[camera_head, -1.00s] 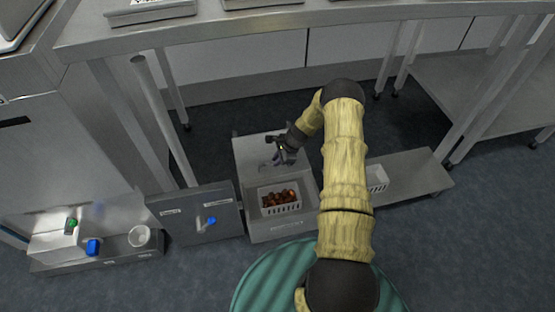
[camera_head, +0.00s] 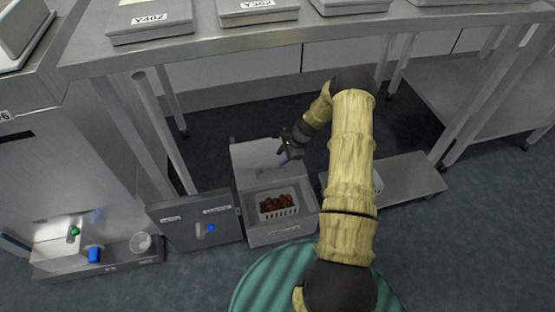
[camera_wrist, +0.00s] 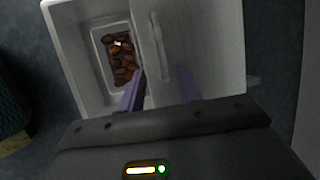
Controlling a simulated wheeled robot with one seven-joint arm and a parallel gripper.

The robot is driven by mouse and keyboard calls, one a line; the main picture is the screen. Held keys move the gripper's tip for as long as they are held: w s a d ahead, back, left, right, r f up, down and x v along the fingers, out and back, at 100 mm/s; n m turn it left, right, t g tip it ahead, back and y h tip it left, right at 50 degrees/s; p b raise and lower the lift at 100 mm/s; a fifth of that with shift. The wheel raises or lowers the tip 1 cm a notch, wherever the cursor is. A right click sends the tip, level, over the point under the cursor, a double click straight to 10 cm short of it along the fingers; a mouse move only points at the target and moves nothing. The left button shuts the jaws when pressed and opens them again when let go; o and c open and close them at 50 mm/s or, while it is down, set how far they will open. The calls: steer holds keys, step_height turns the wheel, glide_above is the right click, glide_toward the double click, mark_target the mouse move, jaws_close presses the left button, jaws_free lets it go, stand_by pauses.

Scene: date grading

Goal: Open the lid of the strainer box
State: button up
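The strainer box (camera_head: 282,230) is a grey metal box on the floor, with its lid (camera_head: 258,158) standing open at its back. A white basket (camera_head: 279,213) of brown dates (camera_head: 276,202) sits inside. In the wrist view the lid (camera_wrist: 215,45) fills the right side, with a bar-like handle near its left part, and the box rim (camera_wrist: 63,45) shows at left. My gripper (camera_head: 290,154) is in front of the lid's right part, above the box. In the wrist view my gripper (camera_wrist: 161,88) has its two purple fingers apart with nothing between them. I cannot tell whether a finger touches the lid.
A white cup (camera_head: 141,243) sits on a low ledge farther left. A low metal shelf (camera_head: 405,178) is at right, partly behind my arm. A steel table (camera_head: 300,35) overhangs the back.

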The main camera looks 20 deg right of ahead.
steer(key=p+v, duration=0.2)
steer(key=v, duration=0.7)
steer(key=shift+p, duration=0.3)
steer(key=shift+d, duration=0.1)
